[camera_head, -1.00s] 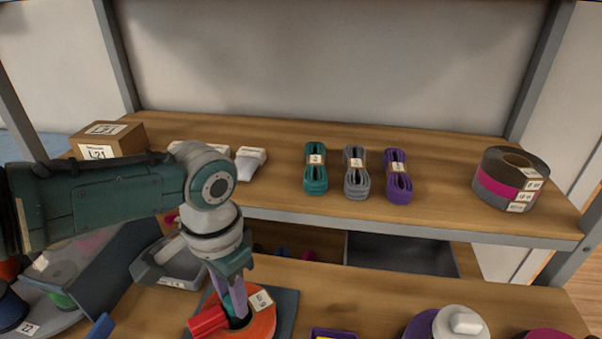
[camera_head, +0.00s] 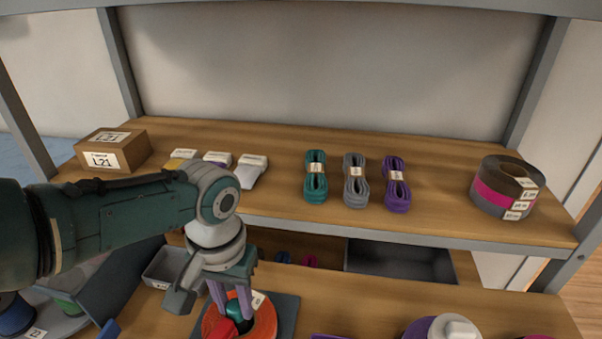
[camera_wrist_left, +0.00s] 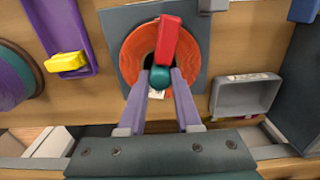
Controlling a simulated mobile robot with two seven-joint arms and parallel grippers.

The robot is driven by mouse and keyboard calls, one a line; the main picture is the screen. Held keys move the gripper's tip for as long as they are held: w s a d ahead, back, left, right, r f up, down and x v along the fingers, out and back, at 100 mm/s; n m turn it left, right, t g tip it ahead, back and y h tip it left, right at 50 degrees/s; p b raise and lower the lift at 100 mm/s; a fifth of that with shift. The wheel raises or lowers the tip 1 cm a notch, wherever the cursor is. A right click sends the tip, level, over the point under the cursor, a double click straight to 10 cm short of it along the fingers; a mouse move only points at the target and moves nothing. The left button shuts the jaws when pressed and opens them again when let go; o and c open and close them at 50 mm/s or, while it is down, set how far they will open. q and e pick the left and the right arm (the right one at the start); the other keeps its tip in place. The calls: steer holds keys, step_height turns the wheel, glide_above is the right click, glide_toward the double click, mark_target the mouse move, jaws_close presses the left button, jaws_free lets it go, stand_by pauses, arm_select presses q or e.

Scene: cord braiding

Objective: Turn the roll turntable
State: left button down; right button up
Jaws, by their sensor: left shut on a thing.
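The roll turntable is a dark square plate (camera_head: 286,311) with an orange disc (camera_head: 266,318) on it, at the bottom of the head view. It also shows in the left wrist view, with its orange disc (camera_wrist_left: 130,58). A red bar (camera_wrist_left: 169,38) lies across the disc, with a rounded teal knob (camera_wrist_left: 160,78) at its near end. My left gripper (camera_wrist_left: 160,80) points down with its two pale purple fingers shut on the teal knob. The lower part of the disc is cut off in the head view. My right gripper is not in view.
A shelf above holds a box (camera_head: 115,150), three cord bundles (camera_head: 355,181) and a tape roll (camera_head: 505,186). A grey tray (camera_wrist_left: 246,95) and a purple holder with a yellow piece (camera_wrist_left: 67,62) flank the turntable. The shelf edge is close behind my wrist.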

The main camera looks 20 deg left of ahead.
arm_select(q)
steer(key=shift+r+n+p, duration=0.1)
steer(key=shift+n+p, duration=0.35)
steer(key=shift+n, duration=1.55)
steer(key=shift+n, duration=0.6)
steer(key=c, duration=0.6)
jaws_free()
step_height(320, 180, up, 9)
steer(key=p, duration=0.6)
steer(key=shift+r+p, duration=0.4)
